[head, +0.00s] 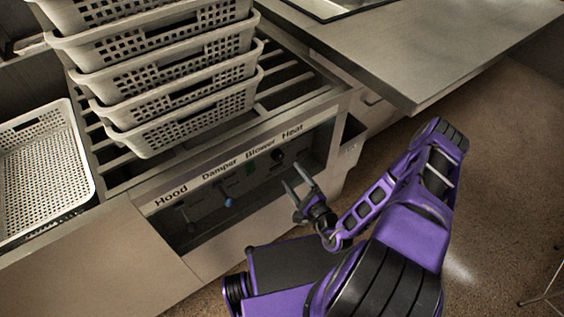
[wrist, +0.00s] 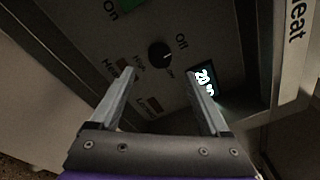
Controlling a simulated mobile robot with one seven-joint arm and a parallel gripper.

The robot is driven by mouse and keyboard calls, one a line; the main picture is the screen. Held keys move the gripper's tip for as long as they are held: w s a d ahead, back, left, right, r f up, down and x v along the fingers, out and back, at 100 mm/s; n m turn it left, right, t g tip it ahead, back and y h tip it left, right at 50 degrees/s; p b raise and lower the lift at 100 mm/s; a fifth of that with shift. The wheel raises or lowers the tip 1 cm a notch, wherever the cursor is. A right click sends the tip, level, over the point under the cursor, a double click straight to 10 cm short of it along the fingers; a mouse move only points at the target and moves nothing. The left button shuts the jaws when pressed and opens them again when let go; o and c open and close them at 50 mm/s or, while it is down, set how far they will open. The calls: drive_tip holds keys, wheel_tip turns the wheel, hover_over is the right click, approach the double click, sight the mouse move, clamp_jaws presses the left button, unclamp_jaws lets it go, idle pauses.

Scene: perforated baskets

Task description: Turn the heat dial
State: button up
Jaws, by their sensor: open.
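The heat dial is a round black knob (wrist: 160,55) with a white pointer line, on a dark panel in the wrist view. "Off" and "High" are printed around it, and a lit display (wrist: 204,80) is beside it. In the head view the dial (head: 277,156) is a small dark knob below the "Heat" label. My gripper (wrist: 160,80) is open, with the dial beyond its fingertips and roughly between them. It appears apart from the dial. In the head view my gripper (head: 292,182) is just below and right of the dial, in front of the panel.
The panel also has a green switch (head: 251,167), a blue knob (head: 229,202) and a hood control (head: 190,227). Stacked white baskets (head: 180,135) stand on the slatted rack above. A metal counter (head: 440,60) juts out at right. Open floor lies at right.

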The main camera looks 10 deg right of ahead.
sight(280, 158)
drive_tip(key=x, duration=0.7)
drive_tip(key=shift+w+b, duration=0.25)
drive_tip(key=shift+b, duration=0.15)
clamp_jaws()
